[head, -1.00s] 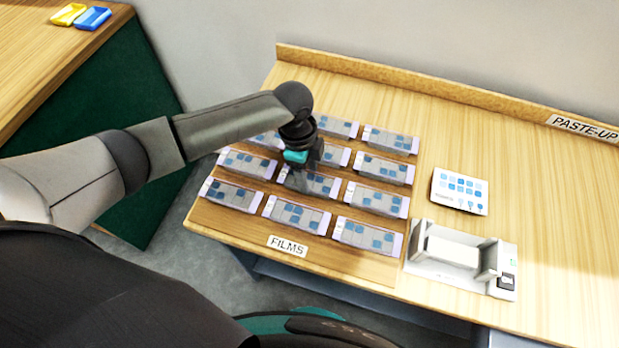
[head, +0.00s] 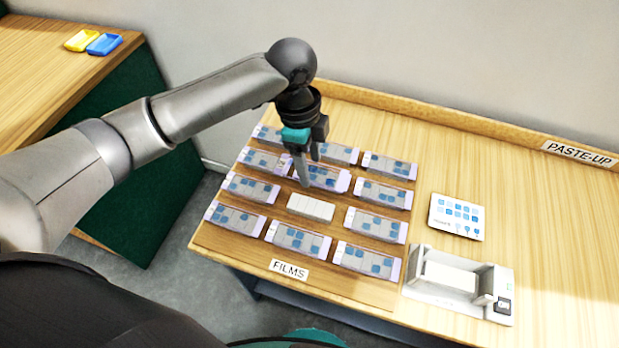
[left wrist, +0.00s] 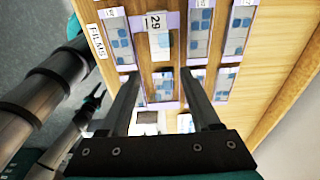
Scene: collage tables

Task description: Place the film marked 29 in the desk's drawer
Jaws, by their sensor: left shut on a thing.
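The film marked 29 (left wrist: 152,22) is a clear sheet with a lavender frame and blue patches. My left gripper (head: 311,172) is shut on it and holds it above the rows of films; the held film (head: 328,180) also shows in the head view. In the left wrist view the fingers of my left gripper (left wrist: 160,76) stand on either side of the film. A bare pale block (head: 311,207) lies below it on the board. No drawer can be made out clearly.
Several other films (head: 298,240) lie in rows on the board behind the FILMS label (head: 289,270). A card (head: 457,217) and a pale device (head: 460,282) are to the right. A low ledge (head: 420,113) runs along the desk's back. The desk's right part is clear.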

